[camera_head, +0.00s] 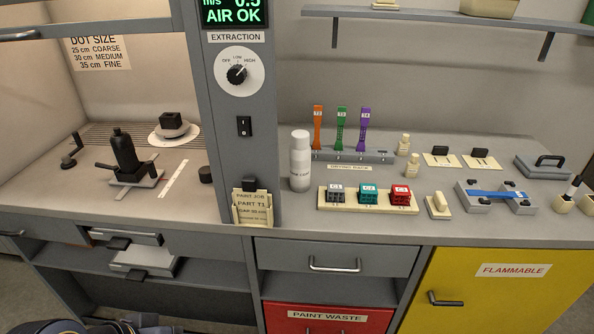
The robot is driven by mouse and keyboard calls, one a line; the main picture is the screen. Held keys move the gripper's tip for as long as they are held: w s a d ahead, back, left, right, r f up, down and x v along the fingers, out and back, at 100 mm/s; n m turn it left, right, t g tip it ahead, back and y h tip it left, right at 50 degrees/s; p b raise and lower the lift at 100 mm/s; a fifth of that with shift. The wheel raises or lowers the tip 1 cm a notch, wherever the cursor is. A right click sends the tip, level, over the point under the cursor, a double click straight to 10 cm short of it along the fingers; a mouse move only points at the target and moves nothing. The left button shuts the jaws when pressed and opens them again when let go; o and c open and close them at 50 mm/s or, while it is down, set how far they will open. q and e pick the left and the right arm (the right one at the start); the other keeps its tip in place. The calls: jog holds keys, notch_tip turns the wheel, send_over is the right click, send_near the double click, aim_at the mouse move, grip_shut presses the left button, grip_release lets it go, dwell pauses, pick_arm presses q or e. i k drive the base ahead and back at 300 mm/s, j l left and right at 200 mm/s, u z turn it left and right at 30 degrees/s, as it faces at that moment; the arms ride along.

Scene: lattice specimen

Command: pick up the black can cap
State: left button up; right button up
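A small black cylinder (205,174), which looks like the black can cap, stands on the booth floor near its right wall. To its left, a black spray can (123,150) stands upright in a grey holder with dark arms. The can's top is narrow and shows no wide cap. Neither of my grippers can be made out in this view. Only dark parts, likely of my own body, show at the bottom left edge.
A black block (171,123) sits on a round white plate behind the can. The booth's right post (242,130) stands beside the cap, with a card holder (252,208) on it. A white spray can (300,160) stands right of the post. Open floor lies before the cap.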

aim_at(205, 174)
jog(key=u, duration=1.3)
jog(key=i+j+z, duration=0.15)
jog(key=i+j, duration=0.2)
jog(key=i+j+z, duration=0.2)
jog(key=i+j, duration=0.15)
jog(key=i+j+z, duration=0.15)
jog(key=i+j, duration=0.15)
jog(key=i+j+z, duration=0.2)
jog(key=j, duration=0.35)
jog(key=i+j+z, duration=0.15)
jog(key=i+j, duration=0.15)
jog(key=j, duration=0.2)
